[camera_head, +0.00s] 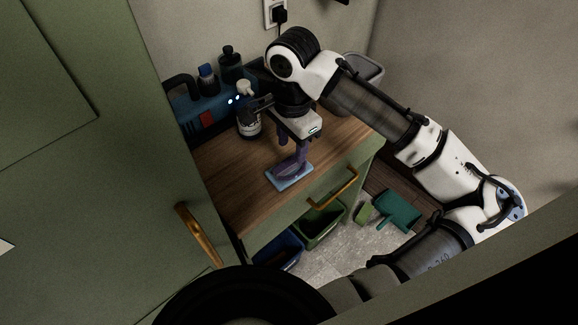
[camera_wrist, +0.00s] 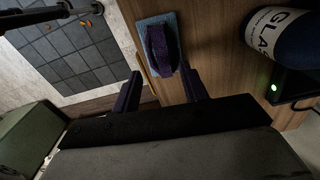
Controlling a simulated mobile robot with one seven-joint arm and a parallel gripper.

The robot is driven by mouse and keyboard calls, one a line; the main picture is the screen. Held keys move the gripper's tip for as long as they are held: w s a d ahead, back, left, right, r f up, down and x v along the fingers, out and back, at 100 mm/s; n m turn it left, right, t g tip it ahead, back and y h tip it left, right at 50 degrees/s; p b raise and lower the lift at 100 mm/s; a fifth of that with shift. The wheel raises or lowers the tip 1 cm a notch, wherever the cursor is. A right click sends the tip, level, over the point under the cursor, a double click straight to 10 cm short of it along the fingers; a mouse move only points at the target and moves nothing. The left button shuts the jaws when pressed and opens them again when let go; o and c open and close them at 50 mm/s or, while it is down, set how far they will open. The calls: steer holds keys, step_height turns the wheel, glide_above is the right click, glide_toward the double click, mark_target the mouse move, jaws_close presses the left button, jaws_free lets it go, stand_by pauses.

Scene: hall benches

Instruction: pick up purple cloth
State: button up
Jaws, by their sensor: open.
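The purple cloth (camera_wrist: 162,48) lies bunched on top of a flat light-blue cloth (camera_wrist: 149,22) on the wooden counter. In the head view the purple cloth (camera_head: 288,170) shows below my gripper, on the blue cloth (camera_head: 301,181), near the counter's front edge. My gripper (camera_wrist: 160,72) is open and points down at it. Its two dark purple fingers stand apart either side of the cloth's near end in the wrist view. I cannot tell whether they touch it. In the head view my gripper (camera_head: 293,158) partly hides the cloth.
A labelled spray bottle (camera_wrist: 285,38) stands close to the right of the cloth; it also shows in the head view (camera_head: 249,126). A blue caddy (camera_head: 187,112) with bottles is behind. Below the counter (camera_head: 232,178) are a green bin (camera_head: 320,226) and a teal dustpan (camera_head: 399,211).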

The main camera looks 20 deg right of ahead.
steer(key=shift+w+f+p, duration=0.15)
steer(key=shift+f+p, duration=0.25)
steer(key=shift+f, duration=0.9)
steer(key=shift+w+f+p, duration=0.1)
steer(key=shift+f+p, duration=0.25)
steer(key=shift+f, duration=0.95)
jaws_close()
step_height(320, 180, up, 20)
steer(key=b, duration=0.2)
